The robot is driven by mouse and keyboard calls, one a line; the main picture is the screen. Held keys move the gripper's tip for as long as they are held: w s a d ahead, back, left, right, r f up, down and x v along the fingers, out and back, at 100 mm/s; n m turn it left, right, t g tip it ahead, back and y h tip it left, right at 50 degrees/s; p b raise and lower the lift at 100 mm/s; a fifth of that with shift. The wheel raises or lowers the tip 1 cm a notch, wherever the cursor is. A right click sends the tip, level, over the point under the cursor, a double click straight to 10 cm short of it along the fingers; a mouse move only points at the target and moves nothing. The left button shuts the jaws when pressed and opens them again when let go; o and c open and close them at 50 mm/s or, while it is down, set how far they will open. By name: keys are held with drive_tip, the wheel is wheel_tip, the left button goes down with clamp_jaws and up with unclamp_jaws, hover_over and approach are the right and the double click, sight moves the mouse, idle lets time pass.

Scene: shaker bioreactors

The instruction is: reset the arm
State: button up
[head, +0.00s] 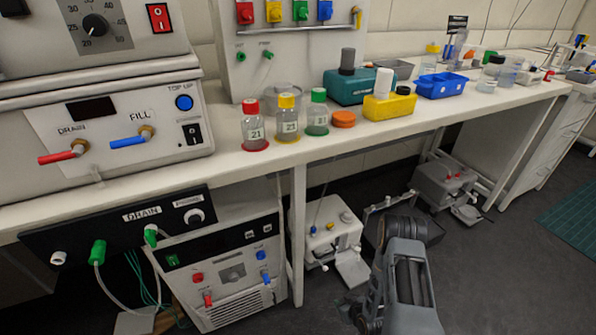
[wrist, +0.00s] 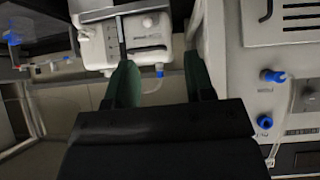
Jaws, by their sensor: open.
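My arm (head: 405,275) rises from the bottom edge of the head view, right of centre. It is in front of the bench and lower than the bench top. I cannot make out my gripper's fingers in the head view. In the wrist view my gripper (wrist: 161,80) shows two green fingers spread apart, with nothing between them. Beyond the fingertips is a white device (wrist: 125,40) with a dark vertical bar. The gap between fingers and device is hard to judge.
The bench (head: 240,163) carries red-, yellow- and green-capped bottles (head: 287,122), an orange lid (head: 343,119), a yellow block (head: 390,105) and a blue tray (head: 441,85). Below stand a control unit (head: 235,270) and a white device (head: 330,240).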

drive_tip(key=w+d+r+m+g+h+p, duration=0.15)
drive_tip(key=r+p, duration=0.25)
drive_tip(key=r, duration=0.9)
drive_tip(key=w+d+r+h+p, duration=0.1)
drive_tip(key=w+r+p, duration=0.3)
drive_tip(key=r, duration=0.8)
drive_tip(key=w+d+r+g+h+p, duration=0.1)
drive_tip(key=r+p, duration=0.4)
drive_tip(key=r, duration=0.8)
drive_tip(key=s+a+r+m+p, duration=0.1)
drive_tip(key=s+r+p, duration=0.3)
drive_tip(key=r, duration=0.7)
drive_tip(key=s+a+r+m+g+p, duration=0.1)
drive_tip(key=s+r+p, duration=0.3)
drive_tip(key=s+r, duration=0.4)
drive_tip(key=s+a+r+m+g+p, duration=0.1)
drive_tip(key=s+r+p, duration=0.3)
drive_tip(key=r, duration=1)
drive_tip(key=s+a, duration=0.1)
drive_tip(key=s, duration=0.1)
drive_tip(key=shift+s, duration=0.3)
drive_tip(key=shift+m+g, duration=0.25)
